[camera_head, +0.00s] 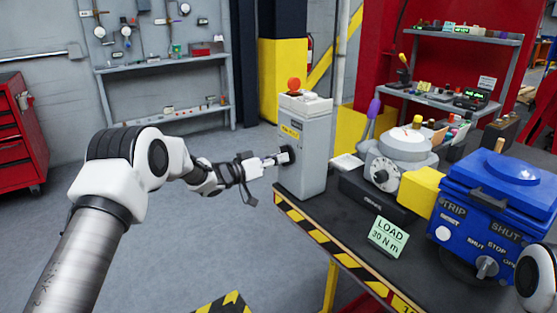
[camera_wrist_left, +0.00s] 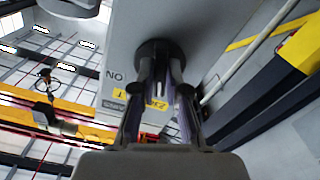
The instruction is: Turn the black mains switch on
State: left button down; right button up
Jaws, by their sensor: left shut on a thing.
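The black mains switch (camera_head: 286,155) is a round knob on the left side of a grey upright box (camera_head: 311,158) at the table's left end. My left gripper (camera_head: 276,160) reaches it from the left and is shut on the switch. In the left wrist view the switch (camera_wrist_left: 158,55) is a dark disc between my left fingertips (camera_wrist_left: 160,75). The lettering "ON" shows beside it on the grey face, and a yellow label is partly hidden by a finger. I cannot tell the switch's exact angle. My right gripper is not in view.
A red button (camera_head: 294,84) tops the grey box. On the table (camera_head: 350,258) stand a grey dial unit (camera_head: 384,170), a yellow block (camera_head: 424,190), a green-white load card (camera_head: 388,237) and a blue actuator (camera_head: 500,200).

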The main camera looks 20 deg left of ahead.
pick_arm(q)
jog(key=m+b, duration=0.4)
jog(key=m, duration=0.8)
jog(key=shift+a+f+m, duration=0.1)
jog(key=shift+f+m, duration=0.05)
jog(key=shift+m, duration=0.25)
jog(key=c, duration=1.2)
grip_release()
jog(key=shift+a, duration=0.1)
jog(key=v, duration=1.2)
